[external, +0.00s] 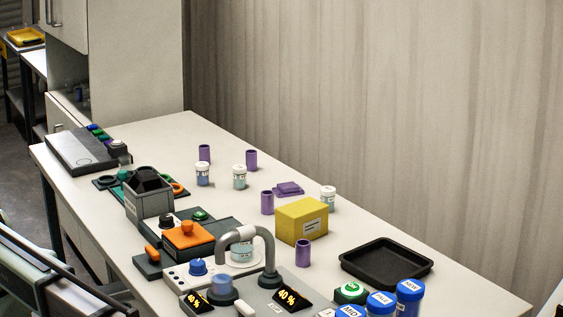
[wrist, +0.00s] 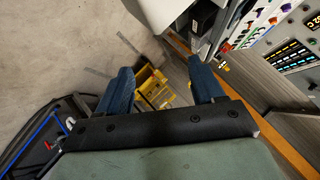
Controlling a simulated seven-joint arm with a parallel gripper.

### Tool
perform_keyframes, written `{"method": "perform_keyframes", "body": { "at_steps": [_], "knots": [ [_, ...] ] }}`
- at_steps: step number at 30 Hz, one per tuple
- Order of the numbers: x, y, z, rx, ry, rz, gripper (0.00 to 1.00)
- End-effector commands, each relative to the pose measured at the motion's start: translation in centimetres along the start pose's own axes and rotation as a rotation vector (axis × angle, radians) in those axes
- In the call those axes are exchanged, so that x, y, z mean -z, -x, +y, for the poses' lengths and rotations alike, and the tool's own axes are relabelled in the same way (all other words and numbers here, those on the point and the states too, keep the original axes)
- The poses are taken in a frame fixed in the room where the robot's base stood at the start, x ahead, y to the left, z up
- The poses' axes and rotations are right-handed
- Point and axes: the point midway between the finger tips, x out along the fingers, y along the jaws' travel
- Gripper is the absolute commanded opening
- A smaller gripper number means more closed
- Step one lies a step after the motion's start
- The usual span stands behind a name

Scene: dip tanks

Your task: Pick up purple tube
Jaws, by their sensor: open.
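Several purple tubes stand upright on the white table in the external view: one at the back left (external: 204,154), one right of it (external: 251,160), one left of the yellow box (external: 267,203) and one in front of that box (external: 303,253). I cannot tell which one the task means. My gripper (wrist: 161,80) shows in the wrist view with its two blue fingers wide apart and nothing between them. It points toward the floor and a yellow object, away from the tubes, and no tube shows in that view. I cannot make out the gripper in the external view.
A yellow box (external: 301,221), black tray (external: 386,263), flat purple piece (external: 288,189), white-capped jars (external: 239,177), grey tank (external: 149,195), orange-topped block (external: 187,236), curved grey pipe (external: 268,250) and blue-lidded jars (external: 409,292) crowd the table.

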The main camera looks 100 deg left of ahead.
Motion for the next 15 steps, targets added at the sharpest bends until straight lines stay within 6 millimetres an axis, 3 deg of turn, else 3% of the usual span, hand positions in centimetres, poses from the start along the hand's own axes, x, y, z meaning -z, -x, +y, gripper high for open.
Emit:
{"method": "perform_keyframes", "body": {
  "at_steps": [1,6,15],
  "knots": [
    [1.0,0.7,-2.5,0.033,-0.03,0.005,0.67],
    [3.7,3.9,-10.0,0.142,-0.152,0.002,0.67],
    [7.0,9.8,-20.6,0.302,-0.32,-0.029,0.67]
  ]
}}
